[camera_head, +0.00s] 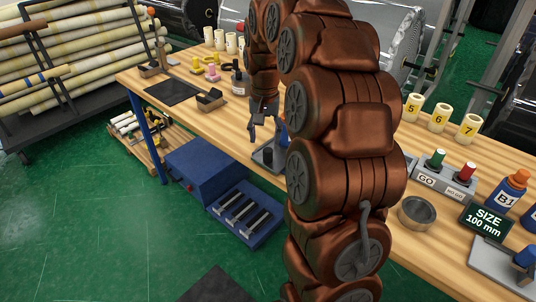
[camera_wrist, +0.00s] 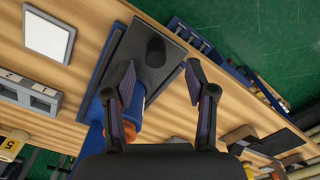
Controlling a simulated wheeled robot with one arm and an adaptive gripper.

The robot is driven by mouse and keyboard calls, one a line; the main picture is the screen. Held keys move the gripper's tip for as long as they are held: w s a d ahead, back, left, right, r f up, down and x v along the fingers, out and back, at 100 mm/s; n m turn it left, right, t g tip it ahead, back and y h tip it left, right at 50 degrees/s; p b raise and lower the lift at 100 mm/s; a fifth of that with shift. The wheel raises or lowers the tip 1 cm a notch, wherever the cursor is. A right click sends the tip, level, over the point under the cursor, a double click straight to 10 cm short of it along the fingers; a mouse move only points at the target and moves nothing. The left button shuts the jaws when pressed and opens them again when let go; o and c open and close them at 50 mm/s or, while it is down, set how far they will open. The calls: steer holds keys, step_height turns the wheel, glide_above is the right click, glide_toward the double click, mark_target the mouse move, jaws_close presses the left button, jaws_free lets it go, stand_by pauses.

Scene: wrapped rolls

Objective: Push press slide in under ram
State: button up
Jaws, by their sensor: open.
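The press stands on the wooden bench, with its grey base (camera_head: 262,160) partly hidden behind my arm in the head view. In the wrist view a dark flat plate (camera_wrist: 139,78) with a black upright peg (camera_wrist: 154,52) lies beyond my fingers; it looks like the press slide. A blue and orange part (camera_wrist: 134,112), perhaps the ram, is beside and partly behind the left finger. My gripper (camera_head: 265,122) is over the bench by the press, open and empty. It also shows in the wrist view (camera_wrist: 160,68), with the peg between and beyond its fingertips. Contact cannot be told.
A GO/NO GO box (camera_head: 440,178), a round metal dish (camera_head: 417,212) and a size display (camera_head: 484,222) stand on the right of the bench. A black mat (camera_head: 171,92) and small wooden block (camera_head: 210,99) lie left. A blue cabinet (camera_head: 205,168) is below.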

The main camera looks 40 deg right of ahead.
mark_target(268, 149)
steer(key=shift+w+d+f, duration=0.3)
steer(key=shift+w+d, duration=0.15)
steer(key=shift+d, duration=0.35)
steer(key=shift+f, duration=0.2)
steer(key=shift+f+p, duration=0.85)
steer(key=shift+f, duration=2.8)
steer(key=shift+c, duration=0.5)
jaws_close()
